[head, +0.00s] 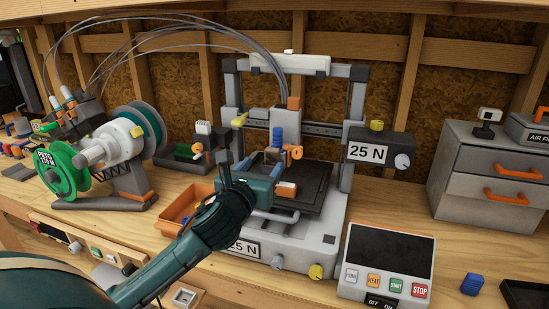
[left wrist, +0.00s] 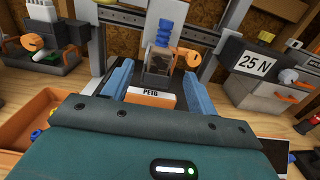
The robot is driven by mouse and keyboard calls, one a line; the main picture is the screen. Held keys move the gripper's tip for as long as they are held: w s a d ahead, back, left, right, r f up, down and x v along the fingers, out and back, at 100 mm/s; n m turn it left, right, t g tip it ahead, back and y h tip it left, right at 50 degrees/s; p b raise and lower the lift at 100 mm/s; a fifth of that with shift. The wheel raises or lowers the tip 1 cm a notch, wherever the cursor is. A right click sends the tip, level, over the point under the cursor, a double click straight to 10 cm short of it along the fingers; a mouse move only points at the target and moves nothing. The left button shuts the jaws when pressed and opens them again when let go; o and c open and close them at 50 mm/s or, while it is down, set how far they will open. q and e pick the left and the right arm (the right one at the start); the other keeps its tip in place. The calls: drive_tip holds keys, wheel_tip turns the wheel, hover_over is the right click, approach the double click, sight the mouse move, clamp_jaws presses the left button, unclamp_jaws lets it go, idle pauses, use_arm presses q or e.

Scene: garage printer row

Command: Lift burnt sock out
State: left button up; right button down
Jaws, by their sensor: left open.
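The printer's tool head (head: 287,122) hangs from the crossbar above the dark bed. Below it, a dark block in a pale frame (left wrist: 159,62) shows in the left wrist view, under a blue ribbed part (left wrist: 165,33); this may be the hot end with the burnt sock, but I cannot tell the sock apart. My left gripper (head: 268,168) is in front of the tool head, over the bed's front. In the left wrist view its blue fingers (left wrist: 157,82) are spread. My right gripper is out of view.
An orange tray (head: 181,209) stands left of the printer. A spool rig (head: 125,140) is farther left. A control box (head: 387,262) with buttons is at front right, with a small blue part (head: 472,284) beside it. Grey drawers (head: 490,180) stand at right. Bench wood between them is clear.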

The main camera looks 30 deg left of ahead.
sight(271, 155)
use_arm(q)
drive_tip(key=shift+p+x, duration=0.5)
drive_tip(key=shift+x, duration=2.7)
drive_tip(key=shift+d, duration=0.1)
drive_tip(key=c, duration=1.1)
